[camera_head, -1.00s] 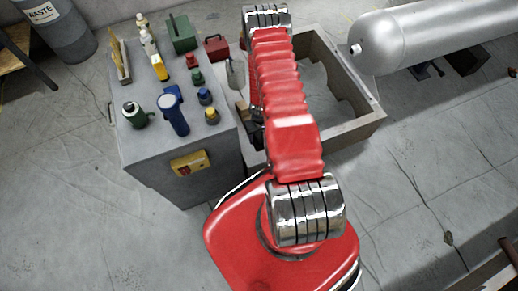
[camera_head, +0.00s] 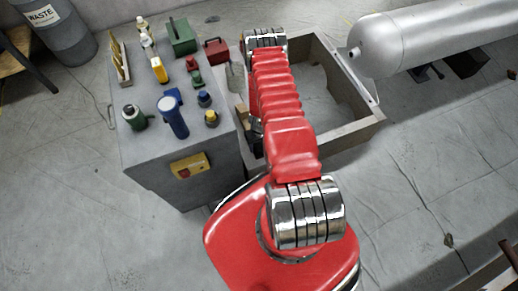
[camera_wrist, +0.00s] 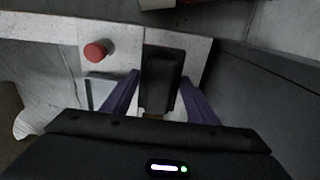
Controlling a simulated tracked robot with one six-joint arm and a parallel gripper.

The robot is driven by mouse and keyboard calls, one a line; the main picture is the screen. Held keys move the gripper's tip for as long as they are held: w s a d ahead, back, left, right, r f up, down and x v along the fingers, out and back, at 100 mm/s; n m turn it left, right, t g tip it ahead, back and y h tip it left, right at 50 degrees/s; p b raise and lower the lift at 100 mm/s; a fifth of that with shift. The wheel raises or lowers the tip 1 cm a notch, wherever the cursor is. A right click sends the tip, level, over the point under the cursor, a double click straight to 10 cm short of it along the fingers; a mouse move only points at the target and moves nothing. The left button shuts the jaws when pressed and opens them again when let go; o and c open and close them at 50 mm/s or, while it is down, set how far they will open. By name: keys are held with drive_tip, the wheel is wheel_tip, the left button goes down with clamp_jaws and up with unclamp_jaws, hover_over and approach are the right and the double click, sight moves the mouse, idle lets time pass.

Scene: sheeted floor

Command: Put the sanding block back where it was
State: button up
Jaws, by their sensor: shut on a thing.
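In the wrist view, my gripper (camera_wrist: 160,77) has its two purple fingers on either side of a dark, upright-looking block (camera_wrist: 162,68), which I take to be the sanding block. The fingers are shut on it. A pale surface with a red round knob (camera_wrist: 95,51) lies behind and to the left of it. In the head view, my red arm hides most of the gripper and the block. Only small dark parts show beside the arm, over the left side of the open grey box (camera_head: 345,137). I cannot tell whether the block touches anything below.
A grey cabinet (camera_head: 147,157) at left carries bottles, a blue tool (camera_head: 173,118), a green box (camera_head: 181,36) and several small items. A silver tank (camera_head: 420,38) lies at right. The sheeted floor at lower right is mostly clear.

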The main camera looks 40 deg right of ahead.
sight(259, 149)
drive_tip(key=shift+f, duration=1.85)
drive_tip(key=o, duration=1.2)
drive_tip(key=shift+s+r, duration=0.15)
drive_tip(key=shift+r, duration=5.85)
